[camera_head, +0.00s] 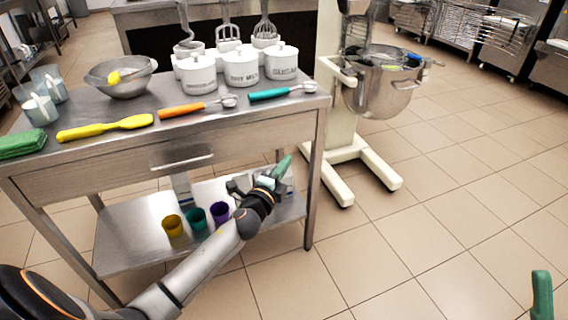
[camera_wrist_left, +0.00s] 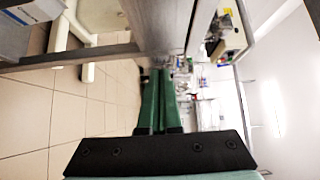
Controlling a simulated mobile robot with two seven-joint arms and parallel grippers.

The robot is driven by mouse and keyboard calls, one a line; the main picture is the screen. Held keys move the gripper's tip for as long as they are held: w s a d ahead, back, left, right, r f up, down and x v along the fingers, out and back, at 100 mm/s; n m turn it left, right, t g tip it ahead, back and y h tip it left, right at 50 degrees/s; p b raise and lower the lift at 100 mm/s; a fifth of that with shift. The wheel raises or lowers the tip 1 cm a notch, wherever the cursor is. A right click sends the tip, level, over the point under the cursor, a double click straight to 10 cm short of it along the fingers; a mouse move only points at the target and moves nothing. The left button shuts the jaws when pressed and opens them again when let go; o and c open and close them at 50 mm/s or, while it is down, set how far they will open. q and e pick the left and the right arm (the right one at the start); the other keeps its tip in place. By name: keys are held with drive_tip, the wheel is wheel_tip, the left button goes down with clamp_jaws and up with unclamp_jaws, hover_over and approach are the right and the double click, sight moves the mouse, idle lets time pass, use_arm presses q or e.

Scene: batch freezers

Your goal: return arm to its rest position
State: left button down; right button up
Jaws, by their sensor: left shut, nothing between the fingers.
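My left arm reaches in from the lower left in the head view. Its gripper (camera_head: 283,166) with green fingers is in front of the steel table (camera_head: 150,193), below the tabletop edge and near the right front leg. In the left wrist view the two green fingers (camera_wrist_left: 160,98) lie together, shut with nothing between them. A green finger of my right gripper (camera_head: 542,295) shows at the lower right edge of the head view. The rest of that gripper is out of frame, so its opening is hidden.
The tabletop holds a bowl (camera_head: 121,78), white canisters (camera_head: 241,68), a yellow spatula (camera_head: 105,128) and scoops (camera_head: 197,107). Coloured cups (camera_head: 195,217) stand on the lower shelf. A mixer (camera_head: 352,110) stands right of the table. The floor (camera_head: 430,220) at right is clear.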

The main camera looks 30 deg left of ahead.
use_arm(q)
drive_tip(key=shift+s, duration=0.45)
